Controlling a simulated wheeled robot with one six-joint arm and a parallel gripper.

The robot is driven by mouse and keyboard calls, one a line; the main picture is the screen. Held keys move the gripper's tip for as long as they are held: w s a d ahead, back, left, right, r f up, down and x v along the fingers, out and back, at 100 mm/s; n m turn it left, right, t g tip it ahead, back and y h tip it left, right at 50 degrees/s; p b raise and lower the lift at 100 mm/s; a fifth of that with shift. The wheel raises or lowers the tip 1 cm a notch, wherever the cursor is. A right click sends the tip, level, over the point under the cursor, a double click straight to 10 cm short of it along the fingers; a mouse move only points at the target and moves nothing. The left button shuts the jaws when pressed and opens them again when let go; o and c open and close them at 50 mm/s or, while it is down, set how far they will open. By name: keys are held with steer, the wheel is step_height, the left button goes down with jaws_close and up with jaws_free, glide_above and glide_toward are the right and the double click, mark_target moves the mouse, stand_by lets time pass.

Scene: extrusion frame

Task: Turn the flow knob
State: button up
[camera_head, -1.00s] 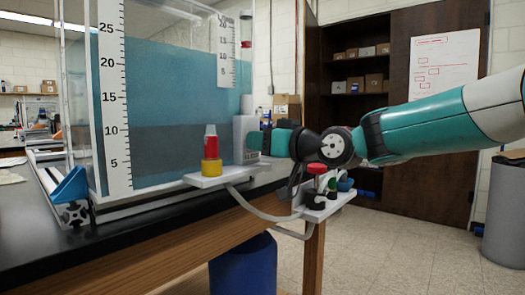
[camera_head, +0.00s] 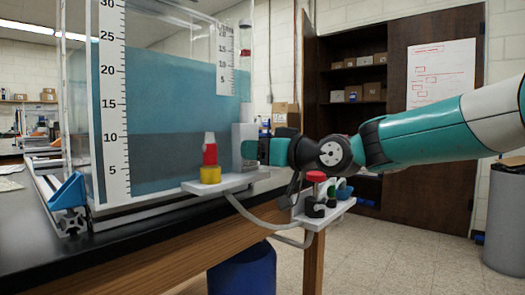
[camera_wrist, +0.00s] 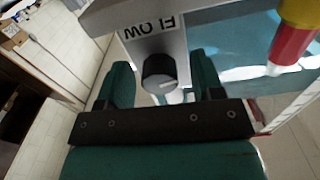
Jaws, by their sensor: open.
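The flow knob (camera_wrist: 160,75) is a dark round knob with a light pointer mark. It sits on a grey box (camera_wrist: 155,42) whose "FLOW" label appears upside down in the wrist view. My gripper (camera_wrist: 160,78) has its two teal fingers apart, one at each side of the knob in the picture. Whether a finger touches the knob cannot be told. In the head view my gripper (camera_head: 252,152) is in front of the pale box (camera_head: 241,134) at the tank's right end, and the knob is hidden there.
The water tank (camera_head: 165,110) with printed scales stands on the black bench. A red and yellow bottle (camera_head: 210,158) stands on a white shelf (camera_head: 225,184) close to my gripper. A second small platform (camera_head: 325,213) with red, green and black parts is below my wrist.

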steer(key=v, duration=1.7)
steer(key=shift+s+d+b, duration=0.2)
steer(key=shift+b, duration=0.15)
stand_by(6.0)
